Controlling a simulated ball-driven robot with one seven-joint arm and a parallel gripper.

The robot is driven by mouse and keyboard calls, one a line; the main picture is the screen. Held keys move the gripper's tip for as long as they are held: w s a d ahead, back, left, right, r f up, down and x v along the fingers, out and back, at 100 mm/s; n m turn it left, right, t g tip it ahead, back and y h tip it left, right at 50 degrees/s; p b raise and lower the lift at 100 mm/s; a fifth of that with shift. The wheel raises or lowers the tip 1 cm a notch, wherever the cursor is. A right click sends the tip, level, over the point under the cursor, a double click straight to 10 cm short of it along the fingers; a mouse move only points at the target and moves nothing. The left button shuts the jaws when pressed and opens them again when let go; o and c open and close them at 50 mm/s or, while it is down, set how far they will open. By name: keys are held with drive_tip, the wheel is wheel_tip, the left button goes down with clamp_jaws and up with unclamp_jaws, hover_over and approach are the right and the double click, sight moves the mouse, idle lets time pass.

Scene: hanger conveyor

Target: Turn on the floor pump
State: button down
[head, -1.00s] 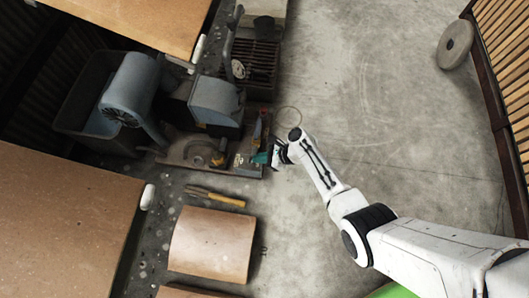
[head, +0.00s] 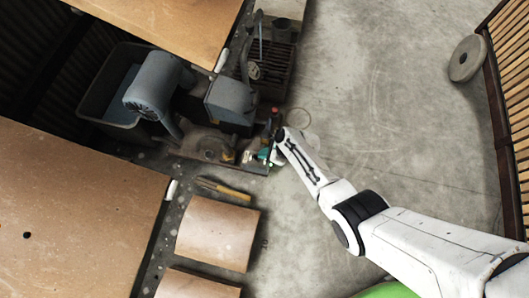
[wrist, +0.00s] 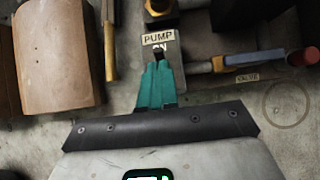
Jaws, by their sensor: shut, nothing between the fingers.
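In the wrist view a label reading PUMP (wrist: 158,38) sits on a dark plate. Just below it is a small dark switch (wrist: 158,49), with part of an "ON" marking showing. My gripper (wrist: 157,70) has its teal fingers closed together with nothing between them. The fingertips are right at the lower side of the switch; I cannot tell whether they touch it. In the head view my gripper (head: 268,155) is at the right end of the machine's base, and the switch is too small to make out.
A lever with a red knob (wrist: 312,55) lies right of the switch, above a VALVE label (wrist: 247,77). A blue-grey machine housing (head: 231,101) stands behind. A yellow-handled tool (head: 223,189) and a curved tan panel (head: 218,233) lie nearby. Open concrete floor (head: 390,110) is to the right.

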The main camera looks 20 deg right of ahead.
idle(0.3)
drive_tip(key=p+v, duration=0.9)
drive_tip(key=v, duration=0.4)
drive_tip(key=shift+w+a+r+p, duration=0.2)
drive_tip(key=shift+a+r+p, duration=0.15)
drive_tip(key=shift+r+p, duration=0.1)
drive_tip(key=s+d+r+n+g+h, duration=0.2)
drive_tip(key=s+d+r+n+h, duration=0.15)
drive_tip(key=s+r+n, duration=0.8)
drive_tip(key=s+d+r+n+g+h, duration=0.1)
drive_tip(key=s+d+r+n+h, duration=0.3)
drive_tip(key=s+r+n, duration=0.75)
wheel_tip(320, 180, up, 19)
drive_tip(key=w+d+n+y+p, duration=0.1)
drive_tip(key=p, duration=1.6)
drive_tip(key=shift+w+n+p, duration=0.25)
drive_tip(key=shift+n+p, duration=0.15)
